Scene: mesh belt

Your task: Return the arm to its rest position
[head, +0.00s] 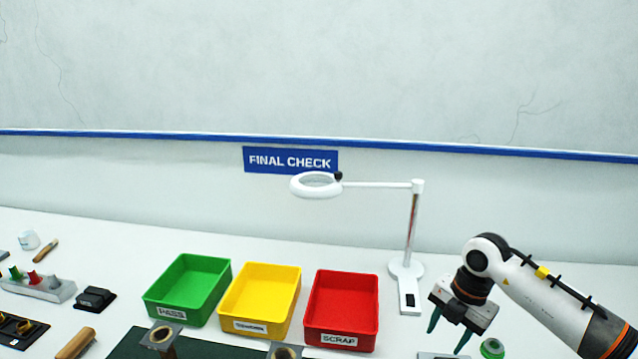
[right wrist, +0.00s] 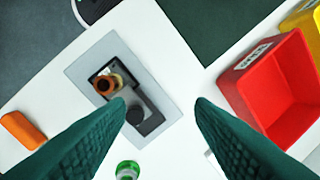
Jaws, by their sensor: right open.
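My right gripper (head: 448,338) is at the right of the head view, reaching in over the table to the right of the red SCRAP bin (head: 342,308). Its dark green fingers are spread apart. In the right wrist view the two fingers (right wrist: 161,108) are open with nothing between their tips. Below them a grey plate (right wrist: 90,68) carries a black fixture (right wrist: 148,100) with an orange-brown ring and a dark round knob. My left gripper is not in the head view.
Green PASS (head: 187,288) and yellow (head: 260,300) bins stand left of the red bin. A white magnifier lamp (head: 406,270) stands close behind my right gripper. A green round item (head: 492,348) and an orange object (right wrist: 22,130) lie nearby.

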